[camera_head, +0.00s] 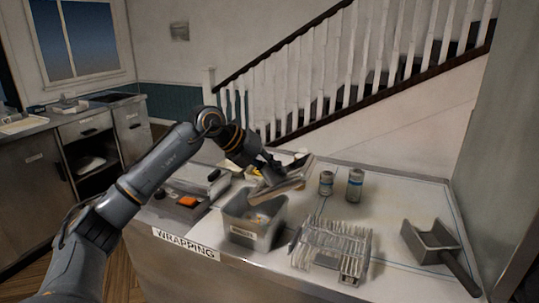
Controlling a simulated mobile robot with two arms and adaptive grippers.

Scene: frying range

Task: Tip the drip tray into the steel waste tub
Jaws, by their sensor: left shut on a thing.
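My left gripper (270,170) is shut on the drip tray (289,184), a flat pale metal tray. It holds the tray tilted above the back right side of the steel waste tub (238,235). The tub is an open grey rectangular container with a small label on its front. Some small orange and pale bits (260,219) show inside it. The gripper's fingertips are partly hidden against the tray. My right gripper is not in view.
Two cans (355,185) (326,183) stand right of the tray. A wire rack (331,248) sits right of the tub, and a metal scoop (431,243) lies at the far right. Dark items and an orange object (187,201) are left of the tub.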

